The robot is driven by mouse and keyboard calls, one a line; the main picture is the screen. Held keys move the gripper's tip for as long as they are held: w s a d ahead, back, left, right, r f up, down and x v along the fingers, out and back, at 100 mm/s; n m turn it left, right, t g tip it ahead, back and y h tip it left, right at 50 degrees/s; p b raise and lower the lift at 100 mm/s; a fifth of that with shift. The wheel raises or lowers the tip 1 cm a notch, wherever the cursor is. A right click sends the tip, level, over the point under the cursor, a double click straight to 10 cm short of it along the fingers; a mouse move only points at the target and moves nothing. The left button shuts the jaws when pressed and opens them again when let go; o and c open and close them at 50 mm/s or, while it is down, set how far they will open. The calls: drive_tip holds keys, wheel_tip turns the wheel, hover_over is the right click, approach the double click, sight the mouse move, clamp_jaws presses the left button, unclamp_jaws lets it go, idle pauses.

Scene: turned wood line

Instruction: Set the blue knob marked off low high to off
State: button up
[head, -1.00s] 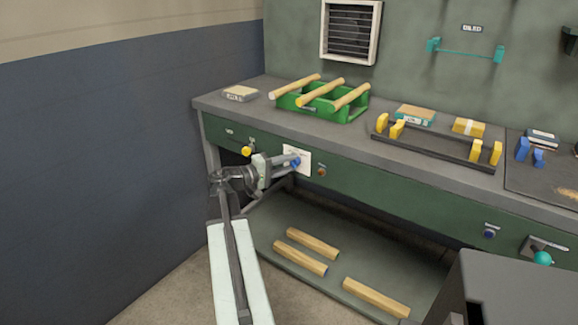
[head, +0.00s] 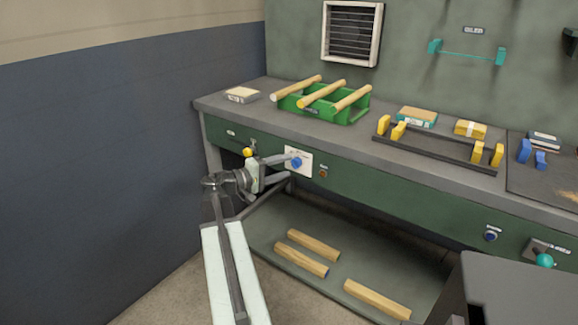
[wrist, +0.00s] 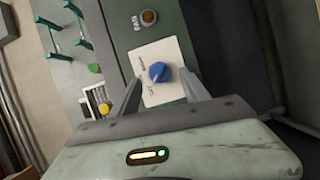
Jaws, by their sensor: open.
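The blue knob (head: 296,162) sits on a white plate (head: 305,168) on the green front of the bench. In the wrist view the blue knob (wrist: 158,72) shows near the middle of the white plate (wrist: 171,53); the marks on the plate are too small to read. My gripper (head: 284,167) is open just in front of the plate, a little left of the knob in the head view. In the wrist view my gripper (wrist: 161,88) has one finger on each side of the knob, apart from it.
An orange-brown button (head: 323,173) is right of the plate, and a yellow knob (head: 248,152) is left of it. A green rack (head: 350,115) with wooden rods stands on the bench (head: 225,105). Wooden bars (head: 313,245) lie on the lower shelf (head: 265,235).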

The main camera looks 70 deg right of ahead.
drive_tip(key=v, duration=0.5)
drive_tip(key=shift+w+a, duration=0.1)
